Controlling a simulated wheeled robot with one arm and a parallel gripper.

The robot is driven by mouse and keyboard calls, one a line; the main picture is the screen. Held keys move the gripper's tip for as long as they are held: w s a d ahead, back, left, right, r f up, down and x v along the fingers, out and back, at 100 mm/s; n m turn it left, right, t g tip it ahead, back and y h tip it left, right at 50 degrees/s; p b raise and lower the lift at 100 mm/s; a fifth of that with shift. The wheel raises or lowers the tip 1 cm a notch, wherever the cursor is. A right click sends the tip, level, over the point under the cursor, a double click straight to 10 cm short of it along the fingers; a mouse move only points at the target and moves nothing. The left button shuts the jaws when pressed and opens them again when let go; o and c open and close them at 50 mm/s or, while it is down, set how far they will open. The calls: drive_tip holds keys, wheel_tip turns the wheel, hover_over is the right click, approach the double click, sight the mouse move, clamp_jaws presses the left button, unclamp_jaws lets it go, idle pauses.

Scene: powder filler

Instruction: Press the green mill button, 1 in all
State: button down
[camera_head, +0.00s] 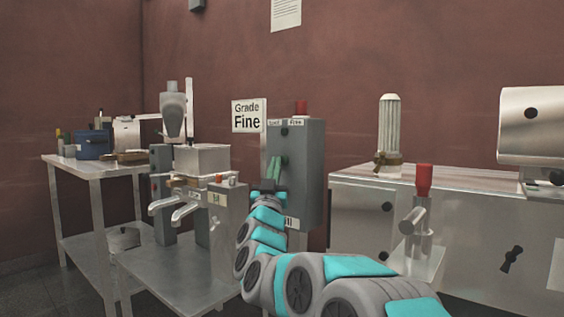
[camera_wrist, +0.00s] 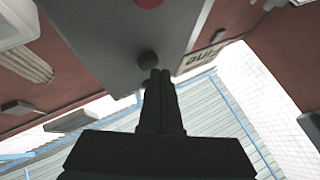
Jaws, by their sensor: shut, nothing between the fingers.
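The grey mill cabinet (camera_head: 305,165) stands in the middle of the head view, with small labels near its top. Two dark round controls show on its face, an upper one (camera_head: 284,131) and a lower one (camera_head: 284,158). A dull green slanted shape (camera_head: 275,170) lies in front of the cabinet; I cannot tell whether it is the green button or part of my gripper. In the wrist view my gripper (camera_wrist: 160,74) is shut and empty, its tips beside a dark round knob (camera_wrist: 148,58) on the cabinet face. Contact cannot be told.
A "Grade Fine" sign (camera_head: 248,116) is left of the cabinet. A steel bench with a filling machine (camera_head: 202,158) stands left. A steel counter (camera_head: 355,175) with a red-topped device (camera_head: 424,180) stands right. My arm passes between them.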

drive_tip(key=shift+w+d, duration=0.25)
drive_tip(key=shift+w, duration=0.1)
idle(0.6)
drive_tip(key=shift+s+a, duration=0.5)
drive_tip(key=shift+s, duration=0.2)
idle(0.3)
drive_tip(key=s+a+p, duration=0.1)
drive_tip(key=s, duration=0.1)
drive_tip(key=s+a+p, duration=0.1)
drive_tip(key=s+a, duration=0.1)
idle(0.5)
idle(0.4)
